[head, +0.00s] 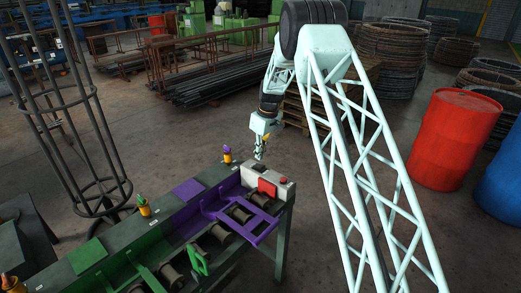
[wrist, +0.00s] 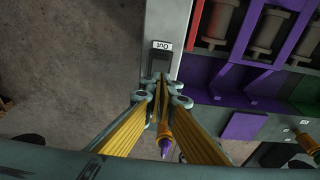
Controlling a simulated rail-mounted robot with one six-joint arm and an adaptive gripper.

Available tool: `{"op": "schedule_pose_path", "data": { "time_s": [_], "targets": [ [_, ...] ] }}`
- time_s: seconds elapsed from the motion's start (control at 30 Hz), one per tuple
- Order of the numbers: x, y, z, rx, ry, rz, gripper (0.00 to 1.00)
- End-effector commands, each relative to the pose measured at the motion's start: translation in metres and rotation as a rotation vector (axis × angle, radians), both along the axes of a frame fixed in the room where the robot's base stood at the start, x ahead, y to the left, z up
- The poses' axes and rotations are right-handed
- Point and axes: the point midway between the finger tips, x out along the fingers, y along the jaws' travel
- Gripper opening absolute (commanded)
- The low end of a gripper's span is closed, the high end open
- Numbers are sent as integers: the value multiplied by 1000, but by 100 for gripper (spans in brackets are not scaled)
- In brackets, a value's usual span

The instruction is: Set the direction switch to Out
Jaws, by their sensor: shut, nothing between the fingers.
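A white label reading "Out" (wrist: 162,46) appears upside down in the wrist view, at the end of a dark plate (wrist: 160,57) on the grey bench edge. This plate seems to belong to the direction switch; its lever is hidden or too small to make out, so I cannot tell its setting. My gripper (wrist: 164,84) is shut and empty, its fingertips over the plate just below the label. I cannot tell whether they touch it. In the head view my gripper (head: 259,154) hangs near the bench's far end, right of an orange, purple-tipped piece (head: 227,155).
A white box with a red panel (head: 267,188) stands at the bench end, close below my gripper. Purple and green frames with rollers (head: 240,213) line the bench. The orange, purple-tipped piece is close to my fingers in the wrist view (wrist: 164,140). Open floor lies beyond.

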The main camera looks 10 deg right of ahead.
Motion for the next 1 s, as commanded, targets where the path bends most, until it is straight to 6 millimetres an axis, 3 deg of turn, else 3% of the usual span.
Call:
{"op": "schedule_pose_path", "data": {
  "time_s": [0.2,0.4,1.0],
  "targets": [
    [-6,-4,-23,0,1,0,0],
    [-7,-5,-34,0,0,0,0],
    [-9,-6,-37,1,1,0,0]
  ]
}}
